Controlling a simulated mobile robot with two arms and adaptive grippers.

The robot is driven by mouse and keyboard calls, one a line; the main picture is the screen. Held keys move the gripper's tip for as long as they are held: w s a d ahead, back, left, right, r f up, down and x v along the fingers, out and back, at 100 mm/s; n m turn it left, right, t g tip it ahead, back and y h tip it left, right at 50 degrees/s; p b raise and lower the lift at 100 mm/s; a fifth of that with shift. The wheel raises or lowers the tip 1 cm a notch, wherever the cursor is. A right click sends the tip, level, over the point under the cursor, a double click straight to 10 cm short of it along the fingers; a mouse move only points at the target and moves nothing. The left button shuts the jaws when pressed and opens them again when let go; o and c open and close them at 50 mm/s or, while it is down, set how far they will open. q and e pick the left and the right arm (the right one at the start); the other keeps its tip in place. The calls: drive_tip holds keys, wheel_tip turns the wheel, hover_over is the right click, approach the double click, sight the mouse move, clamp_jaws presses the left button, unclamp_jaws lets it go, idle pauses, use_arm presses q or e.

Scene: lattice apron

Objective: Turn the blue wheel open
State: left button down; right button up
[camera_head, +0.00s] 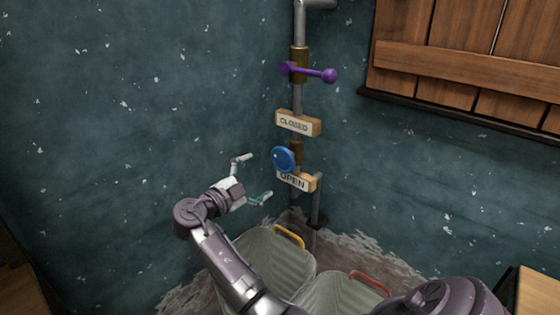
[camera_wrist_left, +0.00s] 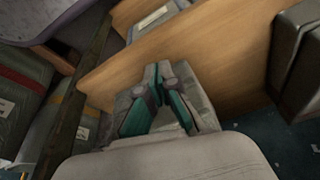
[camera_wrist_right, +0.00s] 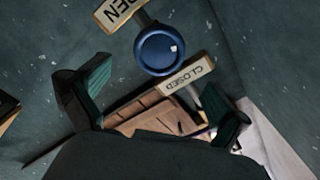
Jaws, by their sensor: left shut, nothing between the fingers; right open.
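The blue wheel (camera_head: 283,159) sits low on a vertical pipe in the wall corner. It lies between a CLOSED plate (camera_head: 297,124) above and an OPEN plate (camera_head: 294,181) below, overlapping the OPEN plate's top edge in the head view. My right gripper (camera_head: 256,178) is open and empty, just left of the wheel and apart from it. In the right wrist view the wheel (camera_wrist_right: 160,50) shows ahead of and between the spread fingers (camera_wrist_right: 162,102). My left gripper (camera_wrist_left: 158,92) is shut and empty in the left wrist view, away from the wheel; the head view does not show it.
A purple lever (camera_head: 310,72) is on the same pipe above the CLOSED plate. Grey bins with a yellow handle (camera_head: 289,236) and a red handle (camera_head: 370,282) stand below. Wooden shutters (camera_head: 470,55) are at upper right. The wall left of the pipe is bare.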

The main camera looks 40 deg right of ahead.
sight(280, 162)
use_arm(q)
drive_tip(key=shift+x, duration=0.85)
use_arm(e)
drive_tip(key=d, duration=0.9)
drive_tip(key=shift+w, duration=0.4)
use_arm(q)
drive_tip(key=shift+d, duration=0.1)
use_arm(e)
drive_tip(key=shift+d, duration=0.2)
use_arm(q)
drive_tip(key=shift+f, duration=0.1)
use_arm(e)
drive_tip(key=c, duration=0.9)
